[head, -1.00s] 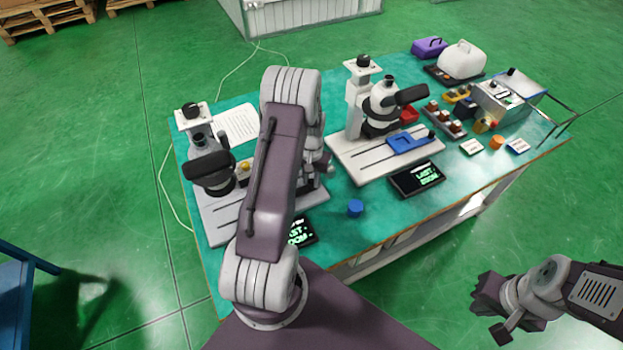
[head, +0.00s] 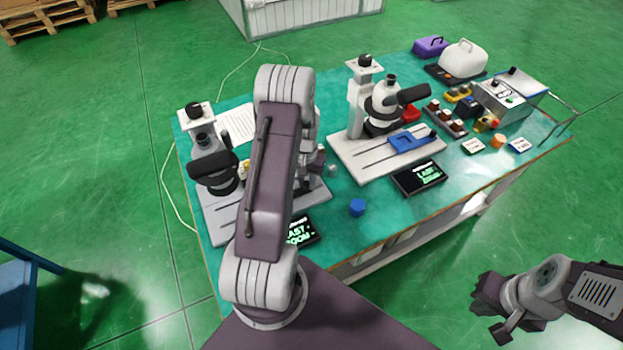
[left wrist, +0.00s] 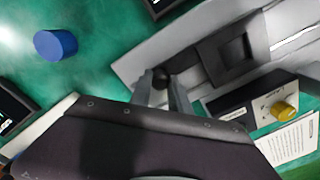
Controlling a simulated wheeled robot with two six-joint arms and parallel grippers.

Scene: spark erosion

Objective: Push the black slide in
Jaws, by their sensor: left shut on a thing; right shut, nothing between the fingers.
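The black slide (left wrist: 222,58), with a square recess in its top, lies on a light grey base plate (left wrist: 140,62) in the left wrist view. A dark round knob (left wrist: 162,77) shows at its near end. My left gripper (left wrist: 166,92) is shut on the knob, with one finger on either side. In the head view my left arm hides most of this spot and the slide. My right gripper (head: 478,297) is shut and empty, off the table at the lower right.
The left microscope (head: 210,165) stands close beside my left arm. A blue cap (head: 357,208) and a dark screen (head: 419,178) lie to the right. A box with a yellow knob (left wrist: 285,110) sits close to the slide. A second microscope (head: 383,105) stands further right.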

